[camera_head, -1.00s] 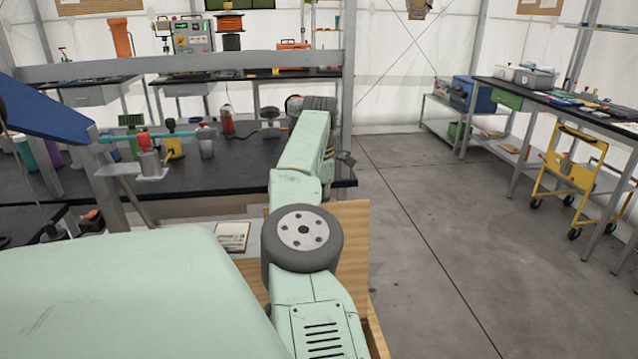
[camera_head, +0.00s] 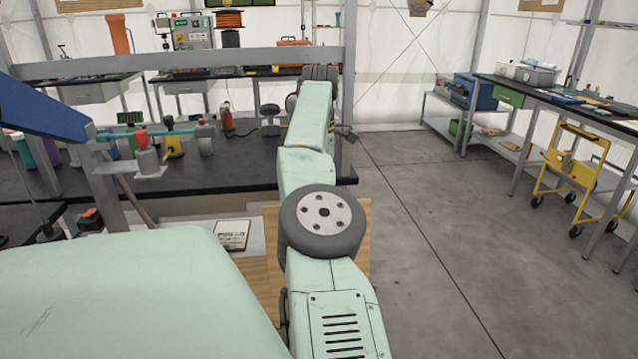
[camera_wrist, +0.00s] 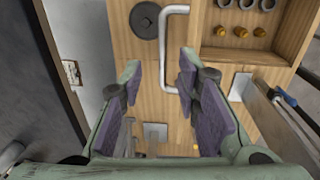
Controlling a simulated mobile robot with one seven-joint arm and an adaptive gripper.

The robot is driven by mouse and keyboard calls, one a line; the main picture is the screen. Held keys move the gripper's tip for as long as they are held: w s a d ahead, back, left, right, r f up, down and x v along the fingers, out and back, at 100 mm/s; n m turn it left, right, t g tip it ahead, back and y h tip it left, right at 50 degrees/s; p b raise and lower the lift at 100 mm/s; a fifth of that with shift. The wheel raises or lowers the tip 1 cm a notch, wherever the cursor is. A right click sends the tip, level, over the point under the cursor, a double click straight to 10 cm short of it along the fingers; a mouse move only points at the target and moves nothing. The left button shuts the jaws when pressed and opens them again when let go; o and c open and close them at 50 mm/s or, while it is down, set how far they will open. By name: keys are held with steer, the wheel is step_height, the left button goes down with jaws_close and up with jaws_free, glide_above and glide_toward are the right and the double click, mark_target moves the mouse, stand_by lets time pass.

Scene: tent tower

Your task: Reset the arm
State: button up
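My arm reaches forward in the head view, over the wooden board and the right end of the black workbench (camera_head: 240,172). My gripper (camera_wrist: 158,88) shows in the wrist view with its two purple-padded fingers spread apart and nothing between them. Below it is a wooden board (camera_wrist: 150,105) with a bent white metal bar (camera_wrist: 167,45) and a dark round disc (camera_wrist: 144,20). The gripper is hidden behind the arm in the head view.
The bench holds a red bottle (camera_head: 227,119) and several tools at the left. A printed card (camera_head: 232,235) lies left of the arm. A yellow cart (camera_head: 572,175) stands by the right-hand table (camera_head: 560,100). The grey floor (camera_head: 440,230) between is clear.

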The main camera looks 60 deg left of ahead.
steer(key=shift+d+r, duration=0.1)
steer(key=shift+r, duration=0.9)
